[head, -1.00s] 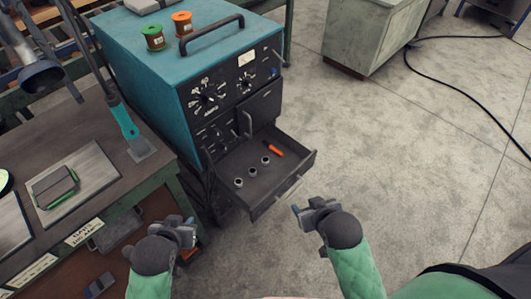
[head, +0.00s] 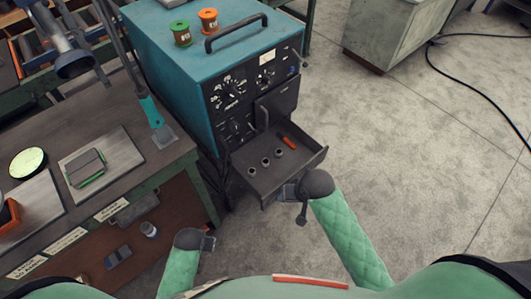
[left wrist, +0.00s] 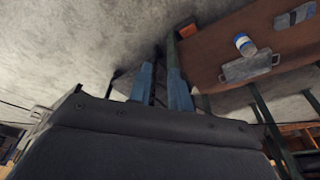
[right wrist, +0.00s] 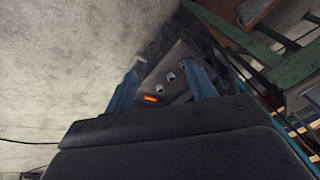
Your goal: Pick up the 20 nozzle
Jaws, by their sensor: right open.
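Three small grey nozzles stand in a row in the open drawer (head: 254,188) of the teal machine: a left one (head: 252,171), a middle one (head: 266,162) and a right one (head: 278,153). No number can be read on them, so I cannot tell which is the 20. My right gripper (head: 287,192) is at the drawer's front edge.
An orange stick-like item (head: 289,143) lies in the drawer beside the nozzles. The teal machine (head: 175,70) carries a green spool (head: 181,33) and an orange spool (head: 208,21). The workbench (head: 112,113) stands at the left.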

